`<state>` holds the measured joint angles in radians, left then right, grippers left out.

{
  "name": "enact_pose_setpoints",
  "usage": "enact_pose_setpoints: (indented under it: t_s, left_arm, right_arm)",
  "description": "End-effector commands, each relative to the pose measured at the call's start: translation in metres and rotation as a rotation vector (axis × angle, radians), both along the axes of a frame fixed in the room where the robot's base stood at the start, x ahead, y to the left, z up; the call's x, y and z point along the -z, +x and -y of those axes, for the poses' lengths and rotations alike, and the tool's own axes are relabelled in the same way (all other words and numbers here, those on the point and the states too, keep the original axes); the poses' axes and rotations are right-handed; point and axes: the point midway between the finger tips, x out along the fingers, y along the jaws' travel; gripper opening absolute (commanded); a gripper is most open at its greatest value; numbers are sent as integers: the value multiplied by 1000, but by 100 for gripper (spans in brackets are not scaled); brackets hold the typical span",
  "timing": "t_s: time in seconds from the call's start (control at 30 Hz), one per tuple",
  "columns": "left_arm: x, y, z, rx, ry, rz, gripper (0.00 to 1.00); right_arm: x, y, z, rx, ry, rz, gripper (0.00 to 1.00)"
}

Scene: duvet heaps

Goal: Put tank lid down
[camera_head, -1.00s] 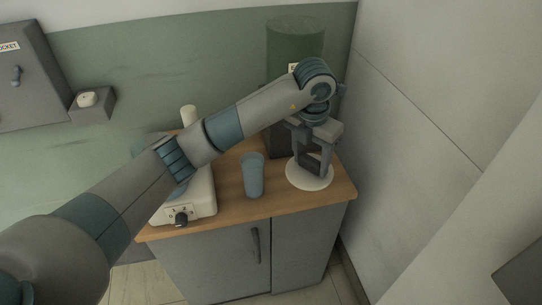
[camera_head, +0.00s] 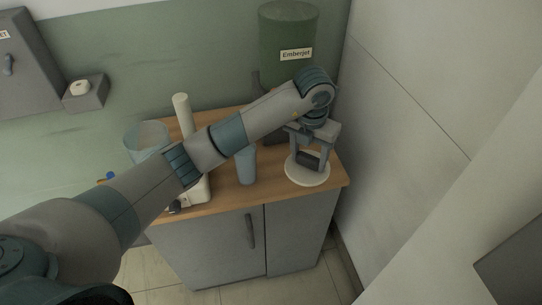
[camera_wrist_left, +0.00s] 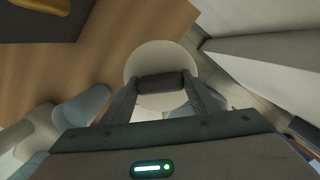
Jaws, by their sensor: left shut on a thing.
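The tank lid (camera_head: 318,181) is a round white disc with a dark bar handle, over the right front corner of the wooden counter. My left gripper (camera_head: 309,162) points down and is shut on the handle. In the left wrist view, the gripper (camera_wrist_left: 168,90) grips the dark handle, with the lid (camera_wrist_left: 158,56) behind it. I cannot tell whether the lid touches the counter. The green tank (camera_head: 285,32), labelled "Emberjet", stands at the back right. My right gripper is not in view.
A blue cup (camera_head: 246,170) stands left of the lid. Further left is a whitish appliance (camera_head: 197,192), partly hidden by my left arm, with a clear container (camera_head: 146,139) and a pale upright cylinder (camera_head: 183,113) near it. A wall (camera_head: 400,130) rises close on the right.

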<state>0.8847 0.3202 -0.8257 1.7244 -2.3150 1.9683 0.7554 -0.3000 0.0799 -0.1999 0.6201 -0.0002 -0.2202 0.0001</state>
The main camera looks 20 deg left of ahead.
Motion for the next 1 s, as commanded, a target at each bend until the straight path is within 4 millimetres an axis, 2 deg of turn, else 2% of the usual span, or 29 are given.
enact_pose_setpoints:
  t_s: [0.03,0.3,0.5,0.67,1.0]
  left_arm:
    - [2,3,-9,-4,2,-4,31]
    - [32,24,-55,-4,1,-4,31]
    - [50,36,-80,-2,0,-3,31]
    - [56,40,-87,0,1,0,31]
    - [58,39,-87,1,0,-1,31]
  right_arm:
    - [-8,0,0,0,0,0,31]
    - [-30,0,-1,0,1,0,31]
    - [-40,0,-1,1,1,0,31]
    - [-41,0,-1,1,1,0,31]
    - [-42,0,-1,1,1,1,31]
